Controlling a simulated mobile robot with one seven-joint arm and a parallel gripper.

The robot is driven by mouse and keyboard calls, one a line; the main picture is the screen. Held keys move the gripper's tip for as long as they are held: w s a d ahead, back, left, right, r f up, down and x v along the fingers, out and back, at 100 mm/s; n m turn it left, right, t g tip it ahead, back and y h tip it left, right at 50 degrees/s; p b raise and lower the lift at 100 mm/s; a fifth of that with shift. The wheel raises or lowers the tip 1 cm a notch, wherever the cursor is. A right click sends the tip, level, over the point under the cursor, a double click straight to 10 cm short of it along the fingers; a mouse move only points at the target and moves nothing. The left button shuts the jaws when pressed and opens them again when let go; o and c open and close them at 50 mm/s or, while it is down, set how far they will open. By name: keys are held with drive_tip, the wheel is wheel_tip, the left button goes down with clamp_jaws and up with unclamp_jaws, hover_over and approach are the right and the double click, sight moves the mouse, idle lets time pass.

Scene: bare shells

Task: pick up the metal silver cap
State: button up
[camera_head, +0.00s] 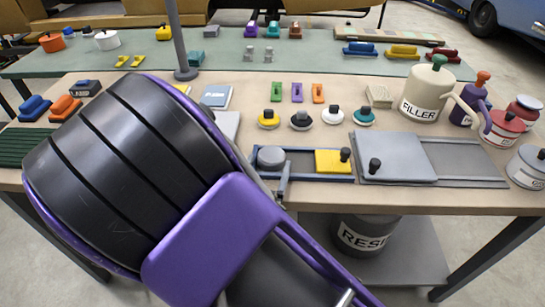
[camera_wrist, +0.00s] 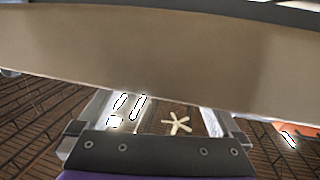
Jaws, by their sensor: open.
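A grey round cap-like piece (camera_head: 271,157) sits at the left end of a blue tray (camera_head: 305,178) on the tan table; it may be the metal silver cap, but I cannot tell its material. My gripper (camera_wrist: 155,110) shows in the wrist view with its two fingers apart and nothing seen held between them. A wide tan surface fills much of that view beyond the fingers. No cap can be made out there.
A yellow block (camera_head: 331,161) lies on the same tray. A grey plate with a black knob (camera_head: 397,158) is just right of it. Several round knobbed pieces stand behind. A filler can (camera_head: 427,92) and jars stand at the right. A green table (camera_head: 310,62) lies behind.

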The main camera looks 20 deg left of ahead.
drive_tip(key=shift+w, duration=0.85)
drive_tip(key=shift+a, duration=0.1)
drive_tip(key=c, duration=1.2)
